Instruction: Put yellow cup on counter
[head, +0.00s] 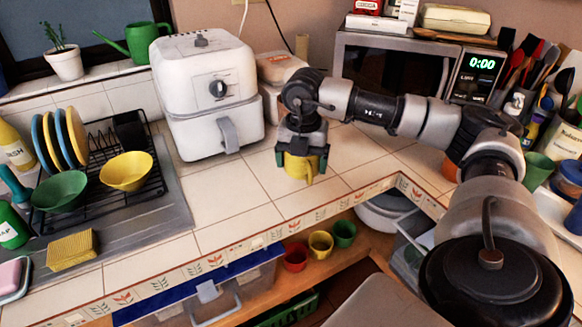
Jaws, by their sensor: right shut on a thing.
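A yellow cup (299,168) is between the fingers of my right gripper (302,158), over the tiled counter (232,201) to the right of the white air fryer. The gripper is shut on the cup. The cup's upper part is hidden by the gripper. I cannot tell whether its base touches the tiles. Another yellow cup (320,244) is on the shelf below, between a red cup (295,257) and a green cup (344,233). My left gripper is not in view.
The air fryer (207,90) stands left of the gripper. A dish rack with plates, a green bowl (60,191) and a yellow bowl (126,171) is at the left. A microwave (400,67) stands behind my right arm.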

